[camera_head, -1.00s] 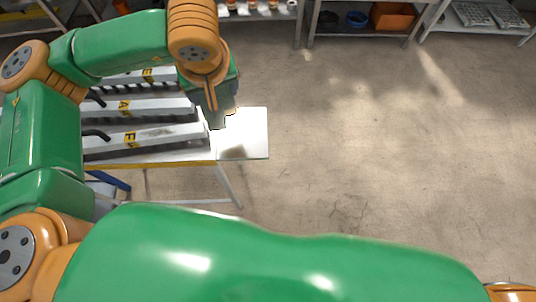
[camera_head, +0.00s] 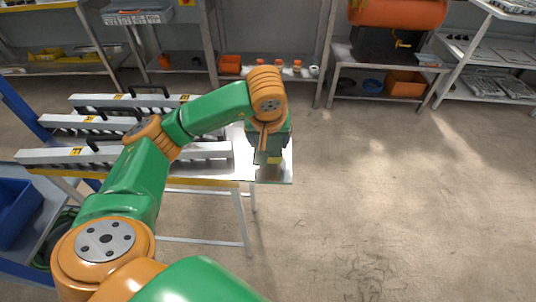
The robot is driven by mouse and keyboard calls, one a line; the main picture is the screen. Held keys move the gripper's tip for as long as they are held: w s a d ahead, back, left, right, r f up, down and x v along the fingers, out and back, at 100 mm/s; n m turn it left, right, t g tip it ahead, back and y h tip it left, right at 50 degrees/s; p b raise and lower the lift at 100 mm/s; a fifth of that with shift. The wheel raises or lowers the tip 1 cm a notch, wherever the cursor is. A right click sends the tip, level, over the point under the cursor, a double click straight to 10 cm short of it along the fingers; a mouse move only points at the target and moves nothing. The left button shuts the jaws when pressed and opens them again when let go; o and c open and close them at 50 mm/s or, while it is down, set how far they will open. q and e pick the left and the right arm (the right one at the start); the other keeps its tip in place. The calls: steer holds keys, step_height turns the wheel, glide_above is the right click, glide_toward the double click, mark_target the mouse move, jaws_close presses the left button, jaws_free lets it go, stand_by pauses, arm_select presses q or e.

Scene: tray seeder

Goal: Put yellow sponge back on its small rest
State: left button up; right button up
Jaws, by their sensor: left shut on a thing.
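My left gripper (camera_head: 268,159) points down over the right end of the bench, above a bright metal plate (camera_head: 281,174). It is shut on the yellow sponge (camera_head: 274,160), of which only a small yellow patch shows between the dark fingers. Whether the sponge touches the plate is hard to tell. I cannot make out the small rest; the gripper and arm may hide it. My right gripper is out of view.
Several long grey bars with black handles (camera_head: 130,152) lie on the bench left of the gripper. A blue bin (camera_head: 18,208) stands at the lower left. Shelves with orange boxes (camera_head: 405,83) line the back. The floor at right is clear.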

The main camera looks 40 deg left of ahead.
arm_select(q)
steer(key=x, duration=0.4)
steer(key=shift+s+f, duration=0.2)
steer(key=shift+s, duration=0.2)
steer(key=shift+f, duration=0.25)
steer(key=o, duration=1)
steer(key=shift+o, duration=0.2)
steer(key=shift+r, duration=0.4)
steer(key=p+v, duration=0.3)
steer(key=v, duration=0.8)
steer(key=shift+w+r, duration=0.1)
steer(key=shift+w, duration=0.05)
steer(key=shift+s+d+r, duration=0.15)
steer(key=shift+s+r, duration=0.1)
steer(key=shift+r, duration=0.05)
